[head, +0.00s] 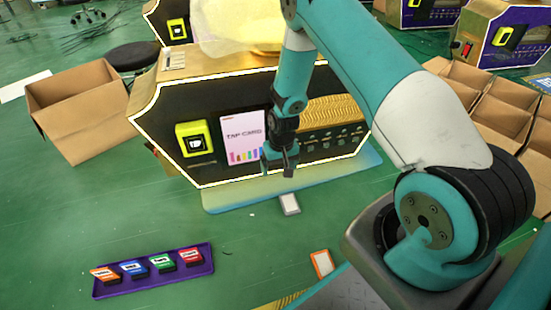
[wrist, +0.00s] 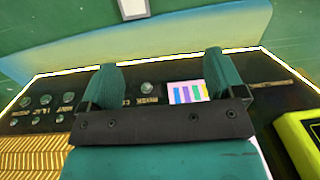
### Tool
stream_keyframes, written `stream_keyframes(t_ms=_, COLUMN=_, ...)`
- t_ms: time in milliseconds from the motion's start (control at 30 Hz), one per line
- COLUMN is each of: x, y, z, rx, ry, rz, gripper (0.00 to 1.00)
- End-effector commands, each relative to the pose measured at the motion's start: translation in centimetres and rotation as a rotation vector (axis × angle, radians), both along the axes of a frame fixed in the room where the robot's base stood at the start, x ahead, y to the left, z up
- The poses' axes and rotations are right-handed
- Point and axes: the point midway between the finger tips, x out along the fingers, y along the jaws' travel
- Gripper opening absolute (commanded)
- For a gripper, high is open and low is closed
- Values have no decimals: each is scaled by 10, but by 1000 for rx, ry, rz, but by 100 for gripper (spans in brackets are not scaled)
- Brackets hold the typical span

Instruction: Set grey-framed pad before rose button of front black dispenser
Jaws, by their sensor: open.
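The front black dispenser (head: 192,168) has a black panel with a white-lit outline and stands on a pale teal-and-sand base (head: 235,197). A small grey-framed pad (head: 289,204) with a white face lies at the front edge of that base; part of it shows at the top of the wrist view (wrist: 133,8). My gripper (head: 279,172) is open and empty, in front of the panel's lower middle, above and behind the pad. Round buttons sit on the panel's right, partly behind my arm. One button (wrist: 148,87) shows between my fingers (wrist: 163,68). I cannot read which is rose.
An orange-framed pad (head: 321,264) lies nearer on the green floor. A purple tray (head: 128,290) with several coloured blocks lies at lower left. A yellow card reader (head: 194,139) protrudes from the panel. Cardboard boxes (head: 75,110) stand left and right. Floor between tray and dispenser is clear.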

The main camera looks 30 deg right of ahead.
Motion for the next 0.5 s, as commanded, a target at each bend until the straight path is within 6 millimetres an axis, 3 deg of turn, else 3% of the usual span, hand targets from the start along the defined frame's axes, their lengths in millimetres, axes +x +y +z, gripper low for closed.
stream_keyframes(t_ms=33, x=8, y=16, z=36, rx=19, ry=-24, rz=39, gripper=88)
stream_keyframes(t_ms=133, x=7, y=51, z=102, rx=67, ry=-46, rz=125, gripper=88)
stream_keyframes(t_ms=233, x=-8, y=85, z=163, rx=112, ry=-65, rz=216, gripper=88)
stream_keyframes(t_ms=367, x=-43, y=125, z=236, rx=165, ry=-91, rz=348, gripper=88)
stream_keyframes(t_ms=500, x=-99, y=159, z=300, rx=214, ry=-114, rz=501, gripper=88)
